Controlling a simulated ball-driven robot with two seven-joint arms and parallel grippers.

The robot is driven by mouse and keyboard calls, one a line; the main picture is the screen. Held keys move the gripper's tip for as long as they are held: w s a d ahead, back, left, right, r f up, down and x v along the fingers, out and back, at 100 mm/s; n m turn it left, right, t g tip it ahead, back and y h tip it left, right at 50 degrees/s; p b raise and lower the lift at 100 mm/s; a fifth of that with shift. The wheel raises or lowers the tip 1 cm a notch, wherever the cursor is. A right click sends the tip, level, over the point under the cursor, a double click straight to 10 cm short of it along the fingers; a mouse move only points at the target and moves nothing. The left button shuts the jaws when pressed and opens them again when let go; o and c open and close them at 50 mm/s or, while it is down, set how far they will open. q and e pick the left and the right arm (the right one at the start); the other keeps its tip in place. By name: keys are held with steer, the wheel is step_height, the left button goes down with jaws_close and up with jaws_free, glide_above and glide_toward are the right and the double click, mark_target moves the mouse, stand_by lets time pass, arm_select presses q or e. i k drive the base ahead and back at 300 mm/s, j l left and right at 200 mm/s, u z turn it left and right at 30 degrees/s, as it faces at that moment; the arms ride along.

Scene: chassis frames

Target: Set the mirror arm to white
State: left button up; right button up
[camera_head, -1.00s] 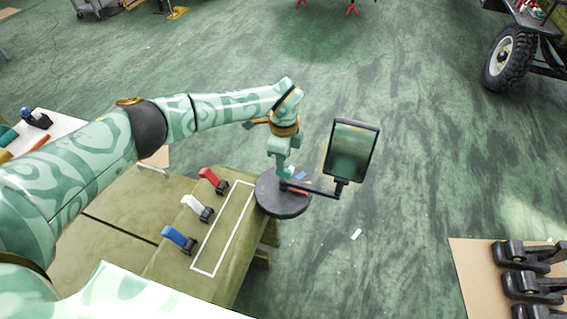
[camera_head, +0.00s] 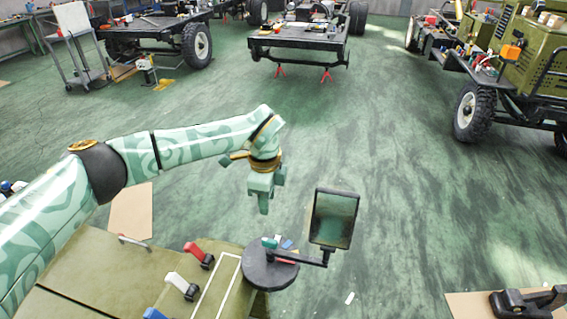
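A round black base (camera_head: 257,272) stands at the end of the olive bench. A black mirror arm (camera_head: 306,261) reaches from its middle to the right and carries an upright rectangular mirror (camera_head: 333,218). A small teal piece (camera_head: 270,242) stands near the middle of the base. Small blue (camera_head: 287,243) and red patches show beside the arm; any white patch is hard to make out. My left gripper (camera_head: 264,207) hangs above the base, apart from it, pointing down. Its fingers overlap in this view, so their gap is hidden. My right gripper is not in view.
Red (camera_head: 198,254), white (camera_head: 181,285) and blue (camera_head: 154,314) levers line the bench left of the base. A board with a black clamp-like part (camera_head: 520,303) lies at lower right. Vehicle chassis stand farther back. The floor between is clear.

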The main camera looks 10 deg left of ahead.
mark_target(324, 262)
steer(key=k+l, duration=0.35)
steer(key=l, duration=0.15)
steer(key=k+l, duration=0.35)
steer(key=l, duration=0.2)
